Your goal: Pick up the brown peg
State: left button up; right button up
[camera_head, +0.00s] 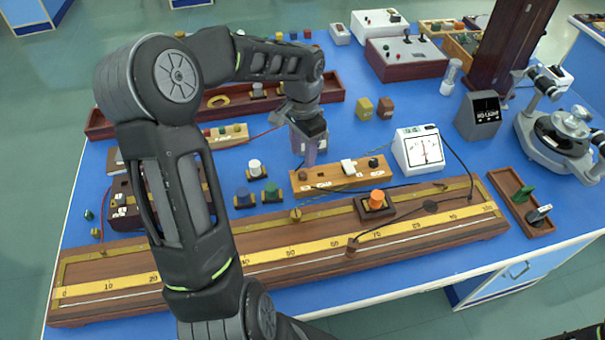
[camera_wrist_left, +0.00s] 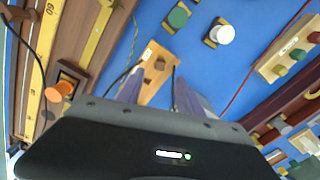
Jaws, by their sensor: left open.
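A light wooden strip (camera_head: 325,181) with labels lies on the blue bench and bears several plugs. A small brown peg (camera_head: 303,176) stands near its left end, a white block (camera_head: 348,167) sits further along, and another dark brown peg (camera_head: 373,163) stands near the right end. My left gripper (camera_head: 308,157) is open and points down above the strip's left part. In the left wrist view its two fingers (camera_wrist_left: 158,88) are spread, with a brown peg (camera_wrist_left: 160,63) on the strip just ahead of them. Nothing shows between the fingers. My right gripper is not seen.
A long slide-wire board (camera_head: 270,252) with a brass scale and an orange-knobbed block (camera_head: 376,201) lies in front. A white meter (camera_head: 417,150) stands right of the strip. Green (camera_head: 271,193) and white (camera_head: 255,169) terminals stand left. Cables run near the strip.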

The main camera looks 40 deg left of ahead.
aim_at(303, 173)
pick_arm(q)
jog(key=shift+f, duration=1)
notch_tip(303, 173, down, 5)
jog(key=shift+f+p, duration=0.1)
jog(key=shift+p, duration=0.75)
jog(key=shift+c, duration=0.3)
grip_shut()
